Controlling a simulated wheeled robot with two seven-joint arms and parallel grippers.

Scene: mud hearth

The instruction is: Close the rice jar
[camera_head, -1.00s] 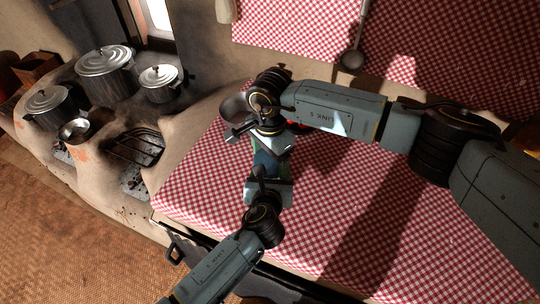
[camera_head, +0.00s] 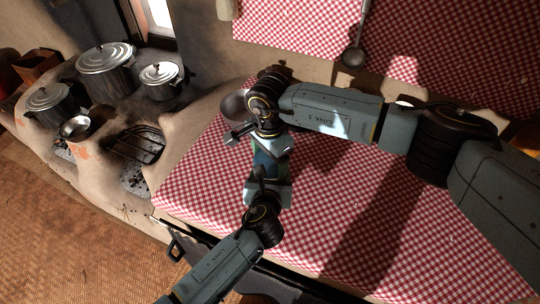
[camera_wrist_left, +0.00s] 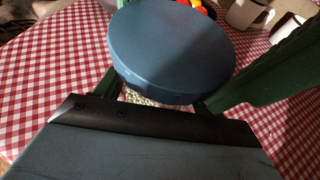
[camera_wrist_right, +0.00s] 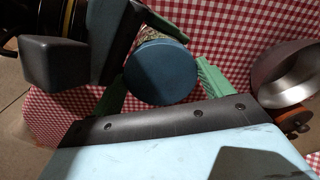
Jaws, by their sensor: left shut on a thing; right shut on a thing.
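The rice jar's blue lid (camera_wrist_left: 172,52) fills the middle of the left wrist view, and it also shows between green fingers in the right wrist view (camera_wrist_right: 161,72). Below the lid, a strip of the clear rice jar (camera_wrist_left: 137,97) with pale grains shows. My left gripper (camera_wrist_left: 160,100) is shut on the jar, its fingers on both sides below the lid. My right gripper (camera_wrist_right: 162,82) is shut on the lid. In the head view, both grippers meet over the table and mostly hide the jar and lid. Whether the lid is fully seated I cannot tell.
A metal bowl (camera_head: 234,106) stands beside my right gripper. The checked cloth (camera_head: 400,230) is clear at the right front. Lidded pots (camera_head: 107,66) stand on the mud hearth at left. A ladle (camera_head: 354,50) hangs on the back wall.

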